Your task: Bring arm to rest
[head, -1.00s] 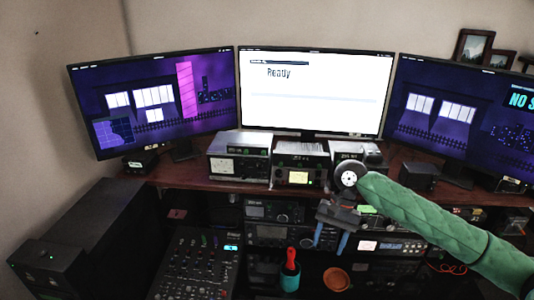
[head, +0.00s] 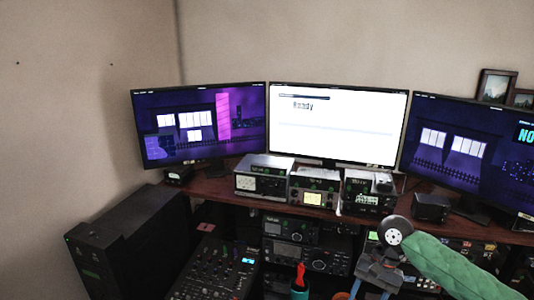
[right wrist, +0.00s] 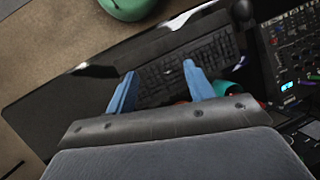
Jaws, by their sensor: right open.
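My right arm, in a green sleeve, comes in from the lower right in the head view. My right gripper (head: 370,293) hangs below its round wrist joint, in front of the radio shelf and partly cut by the bottom edge. In the right wrist view its two blue fingers (right wrist: 160,93) are spread apart with nothing between them. A dark keyboard (right wrist: 190,68) lies beyond the fingers in that view. My left gripper is in neither view.
Three monitors stand on the wooden desk, the middle one (head: 335,125) reading "Ready". Small radios (head: 313,190) line the desk edge, with more radio units (head: 300,257) below. A mixer (head: 215,270) and a black case (head: 130,240) are at lower left. A red-handled tool (head: 300,275) stands near my right gripper.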

